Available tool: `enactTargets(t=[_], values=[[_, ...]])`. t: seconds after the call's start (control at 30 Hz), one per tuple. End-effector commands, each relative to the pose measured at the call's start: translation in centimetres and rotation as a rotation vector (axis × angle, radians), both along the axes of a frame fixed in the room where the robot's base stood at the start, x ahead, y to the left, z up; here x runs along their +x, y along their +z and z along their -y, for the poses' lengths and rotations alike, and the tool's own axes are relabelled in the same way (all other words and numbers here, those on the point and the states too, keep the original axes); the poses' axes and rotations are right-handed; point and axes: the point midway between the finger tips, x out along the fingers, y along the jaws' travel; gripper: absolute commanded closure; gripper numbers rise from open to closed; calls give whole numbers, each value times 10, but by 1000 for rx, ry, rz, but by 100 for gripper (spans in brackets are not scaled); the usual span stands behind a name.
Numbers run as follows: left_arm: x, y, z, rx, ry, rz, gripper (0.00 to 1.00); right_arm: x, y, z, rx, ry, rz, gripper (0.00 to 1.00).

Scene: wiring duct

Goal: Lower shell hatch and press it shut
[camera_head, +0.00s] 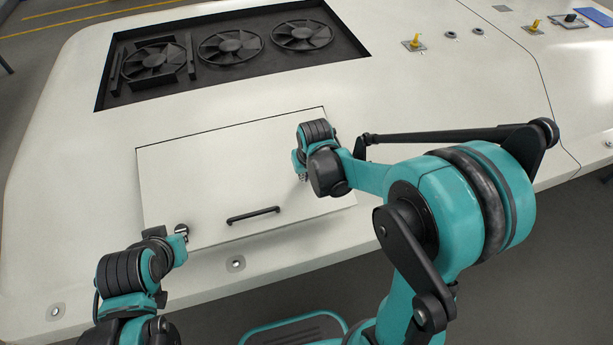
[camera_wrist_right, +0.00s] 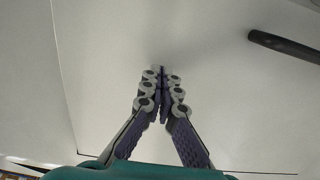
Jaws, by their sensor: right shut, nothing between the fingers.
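The white shell hatch (camera_head: 215,170) lies down over its opening in the white shell, about level with the surface around it. A thin dark line runs along its far edge; I cannot tell whether its near edge is fully flush. Its black bar handle (camera_head: 253,214) is near the front edge and also shows in the right wrist view (camera_wrist_right: 285,46). My right gripper (camera_head: 303,177) is shut and empty over the hatch's right part, its fingertips (camera_wrist_right: 161,72) together close to the panel; contact is unclear. My left gripper (camera_head: 181,233) is at the hatch's front left corner, its fingers mostly hidden.
A recessed dark bay with three fans (camera_head: 235,46) lies behind the hatch. Yellow-topped fittings (camera_head: 414,42) stand on the shell at the back right. Small round fittings (camera_head: 236,263) sit along the front edge. The shell left of the hatch is clear.

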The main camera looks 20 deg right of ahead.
Motion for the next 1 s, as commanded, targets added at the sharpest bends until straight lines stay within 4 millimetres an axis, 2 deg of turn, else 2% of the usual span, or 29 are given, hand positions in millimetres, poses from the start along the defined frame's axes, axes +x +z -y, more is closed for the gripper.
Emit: enactTargets(t=[0.07, 0.57, 1.0], values=[[0, -8, 0, 0, 0, 0, 100, 2, -9, 0, 0, 0, 0, 100], [0, -6, 0, 0, 0, 0, 100, 3, -8, 0, 0, 0, 0, 100], [0, -19, 0, 0, 0, 0, 100, 11, -21, 0, 0, 0, 1, 100]])
